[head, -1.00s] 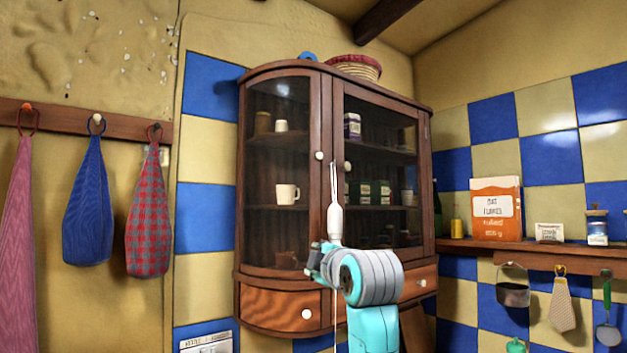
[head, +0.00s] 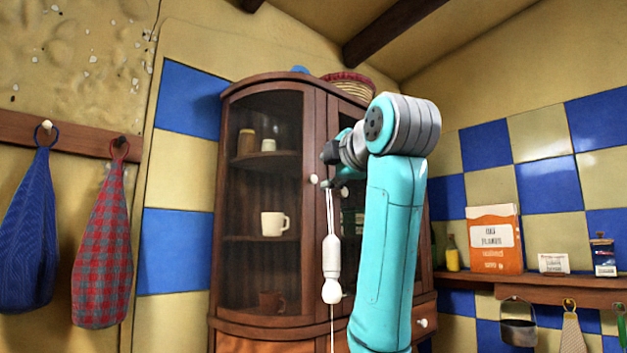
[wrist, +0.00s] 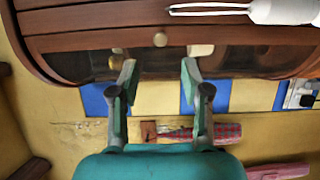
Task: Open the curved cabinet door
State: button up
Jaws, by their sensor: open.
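The dark wood corner cabinet has a curved glass door (head: 262,215) on its left side, and this door is closed. Its small round pale knob (head: 314,178) sits on the door's right stile; the knob also shows in the wrist view (wrist: 160,40). My gripper (head: 328,168) is at about knob height, just right of the knob in the head view. In the wrist view my two fingers (wrist: 160,72) are spread, with the knob beyond the gap between their tips. Nothing is between them, and they appear apart from the knob.
A white pull cord with a handle (head: 331,257) hangs in front of the cabinet, close to my gripper. My arm hides much of the flat right door. Cloths (head: 103,240) hang at left. A shelf (head: 560,287) with an orange box (head: 494,240) is at right.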

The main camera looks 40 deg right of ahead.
aim_at(314, 179)
jog(key=x, duration=0.9)
grip_shut()
